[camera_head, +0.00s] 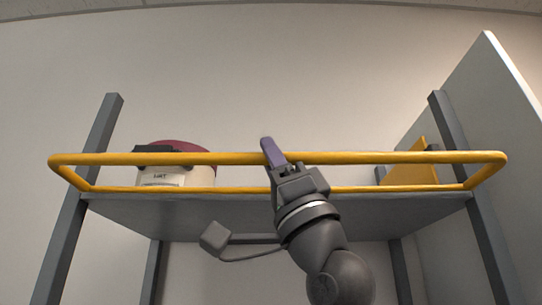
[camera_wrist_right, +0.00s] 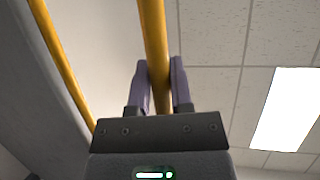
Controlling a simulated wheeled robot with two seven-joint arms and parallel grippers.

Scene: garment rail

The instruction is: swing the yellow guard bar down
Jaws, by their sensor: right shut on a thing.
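The yellow guard bar (camera_head: 390,157) is a long tubular frame across the front of a raised shelf. Its top rail lies a little above the shelf's front edge and its lower rail runs along that edge. My right gripper (camera_head: 272,152) is at the middle of the top rail, shut on it. In the right wrist view, the rail (camera_wrist_right: 153,40) passes between the two purple fingers (camera_wrist_right: 160,85). The other rail (camera_wrist_right: 62,62) runs to the left there. My left gripper is not in view.
The grey shelf (camera_head: 130,212) stands on grey posts (camera_head: 103,125). On it are a white container with a dark red top (camera_head: 180,147) at left and a yellow item (camera_head: 412,165) at right. A pale panel (camera_head: 490,110) stands along the right side.

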